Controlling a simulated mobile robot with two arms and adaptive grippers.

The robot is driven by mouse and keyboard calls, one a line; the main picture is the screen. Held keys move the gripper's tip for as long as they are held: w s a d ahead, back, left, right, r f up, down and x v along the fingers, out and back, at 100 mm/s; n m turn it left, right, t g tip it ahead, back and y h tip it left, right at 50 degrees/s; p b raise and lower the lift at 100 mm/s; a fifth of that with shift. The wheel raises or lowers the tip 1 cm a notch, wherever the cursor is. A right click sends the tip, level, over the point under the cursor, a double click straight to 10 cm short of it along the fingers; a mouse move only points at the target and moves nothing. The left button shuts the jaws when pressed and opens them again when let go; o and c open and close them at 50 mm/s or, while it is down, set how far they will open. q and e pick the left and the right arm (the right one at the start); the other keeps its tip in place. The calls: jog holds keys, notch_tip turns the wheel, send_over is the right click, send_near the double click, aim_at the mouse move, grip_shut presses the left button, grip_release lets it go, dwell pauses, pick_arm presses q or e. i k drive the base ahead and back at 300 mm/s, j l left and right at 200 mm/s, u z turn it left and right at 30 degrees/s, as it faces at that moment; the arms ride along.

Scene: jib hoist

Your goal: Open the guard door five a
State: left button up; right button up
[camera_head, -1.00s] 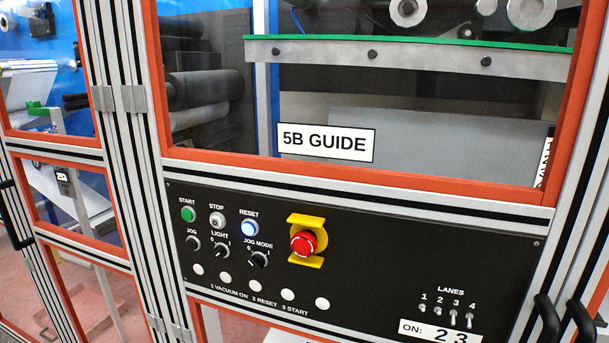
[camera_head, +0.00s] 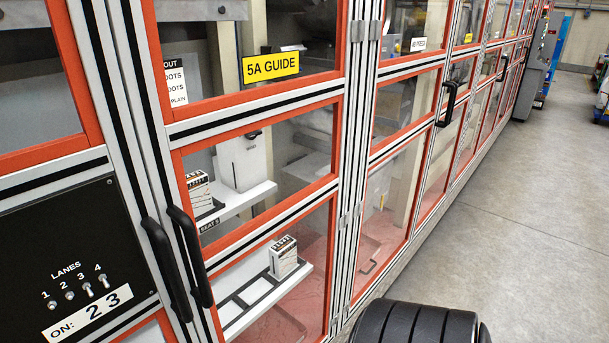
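The guard door marked by the yellow "5A GUIDE" label (camera_head: 271,67) stands in the middle left, with orange-edged clear panels in a silver frame. It looks shut, flush with its neighbours. Its black upright handle (camera_head: 190,256) is on its left edge, close beside a second black handle (camera_head: 166,269) on the panel to the left. Hinges (camera_head: 358,31) show on its right side. Neither of my grippers is in view.
A black control panel with lane switches (camera_head: 78,290) is at the lower left. Boxes on white shelves (camera_head: 284,256) show behind the door. More guard doors run back along the right, one with a handle (camera_head: 447,104). The grey floor (camera_head: 530,230) at right is clear.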

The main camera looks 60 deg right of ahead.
aim_at(165, 134)
jog(key=z, duration=1.8)
